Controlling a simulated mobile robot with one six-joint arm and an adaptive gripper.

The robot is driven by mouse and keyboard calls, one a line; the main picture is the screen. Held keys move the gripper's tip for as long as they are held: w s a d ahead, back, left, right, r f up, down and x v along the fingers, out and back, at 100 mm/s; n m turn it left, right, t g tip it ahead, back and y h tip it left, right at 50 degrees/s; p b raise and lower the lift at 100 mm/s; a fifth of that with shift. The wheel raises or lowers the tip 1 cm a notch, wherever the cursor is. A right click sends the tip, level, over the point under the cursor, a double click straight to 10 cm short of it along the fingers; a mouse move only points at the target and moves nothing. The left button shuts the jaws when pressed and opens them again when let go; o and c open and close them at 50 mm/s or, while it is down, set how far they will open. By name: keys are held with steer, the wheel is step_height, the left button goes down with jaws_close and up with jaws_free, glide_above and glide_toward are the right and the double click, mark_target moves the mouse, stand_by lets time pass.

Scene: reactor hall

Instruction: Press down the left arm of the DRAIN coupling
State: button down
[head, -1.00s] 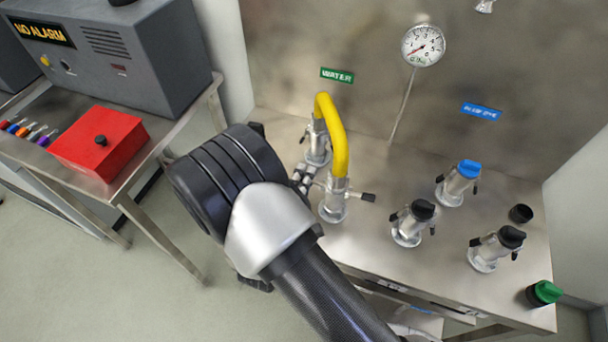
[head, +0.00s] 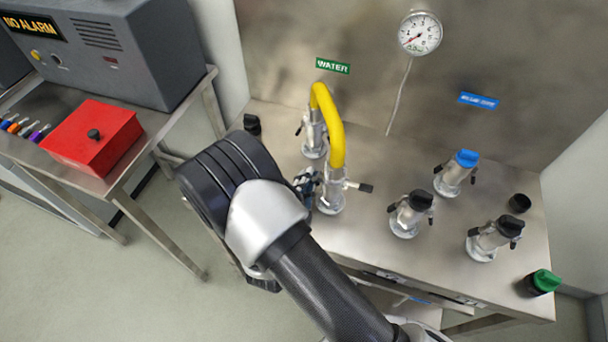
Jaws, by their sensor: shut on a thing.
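A yellow hose (head: 335,133) joins two silver couplings on the steel bench. My gripper (head: 309,184) is at the left side of the front coupling (head: 331,195), low beside the hose end. It is shut on what seems to be that coupling's left arm, which the fingers mostly hide. The front coupling's black-tipped right arm (head: 362,188) sticks out sideways. The back coupling (head: 314,137) stands below the green WATER label (head: 333,66). No DRAIN label is readable, so I cannot confirm from lettering that the front coupling is the DRAIN one.
Black-capped couplings (head: 410,212) (head: 492,238) and a blue-capped one (head: 456,174) stand to the right. A gauge (head: 420,34) is on the back wall. A red box (head: 92,140) is on the left table.

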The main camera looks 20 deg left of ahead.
steer(key=shift+d+f+n, duration=0.25)
steer(key=shift+d+n, duration=0.05)
steer(key=shift+n, duration=0.4)
steer(key=shift+d+f+n, duration=0.2)
steer(key=shift+d+n, duration=0.05)
steer(key=shift+n, duration=0.45)
steer(key=c, duration=1.7)
jaws_free()
steer(key=shift+s, duration=0.1)
steer(key=shift+s+a, duration=0.2)
steer(key=shift+s, duration=1.8)
steer(key=shift+s+a, duration=0.15)
steer(key=shift+s, duration=1.85)
steer(key=shift+c, duration=0.6)
